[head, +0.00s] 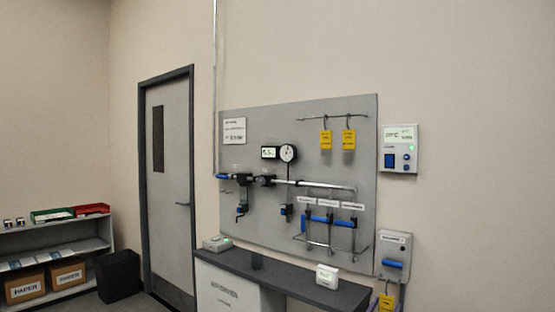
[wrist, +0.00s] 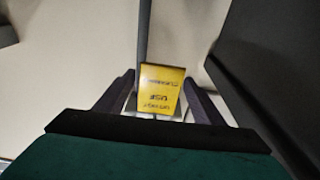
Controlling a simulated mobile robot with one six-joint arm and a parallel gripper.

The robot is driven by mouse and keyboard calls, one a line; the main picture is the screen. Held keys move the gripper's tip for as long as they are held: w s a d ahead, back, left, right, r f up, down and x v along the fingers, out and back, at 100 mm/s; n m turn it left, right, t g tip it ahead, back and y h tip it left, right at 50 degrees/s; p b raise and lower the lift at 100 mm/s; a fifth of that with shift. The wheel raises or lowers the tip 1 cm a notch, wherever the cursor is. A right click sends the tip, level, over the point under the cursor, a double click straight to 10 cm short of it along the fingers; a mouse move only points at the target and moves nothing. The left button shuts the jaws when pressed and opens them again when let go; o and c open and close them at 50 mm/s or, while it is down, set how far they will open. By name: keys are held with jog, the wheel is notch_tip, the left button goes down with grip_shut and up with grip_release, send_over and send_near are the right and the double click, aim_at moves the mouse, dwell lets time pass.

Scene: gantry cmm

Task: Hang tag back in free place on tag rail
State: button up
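The tag rail (head: 332,118) is a thin bar at the top of the grey wall panel. A yellow tag (head: 326,140) and another yellow tag (head: 349,139) hang from its hooks; bare rail shows on both sides. A third yellow tag (head: 386,302) is at the bottom edge of the head view, below a box with a blue handle, its lower end cut off. In the wrist view a yellow tag (wrist: 160,88) is between the two fingers of my gripper (wrist: 160,80), close to both tips. Whether they touch it is unclear. My gripper is not visible in the head view.
The panel (head: 240,150) carries gauges and tools on bars. The blue-handled box (head: 393,255) and a display unit (head: 399,148) are on the wall to its right. A dark-topped bench (head: 270,270) stands below. In the wrist view a grey post (wrist: 143,35) rises behind the tag.

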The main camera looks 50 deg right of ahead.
jog(key=c, duration=0.7)
jog(key=shift+c, duration=0.2)
jog(key=shift+r+p, duration=1.15)
jog(key=shift+r, duration=0.35)
jog(key=a+p, duration=0.1)
jog(key=a, duration=0.9)
jog(key=shift+s, duration=0.3)
dwell(0.6)
dwell(0.4)
jog(key=shift+s, duration=0.15)
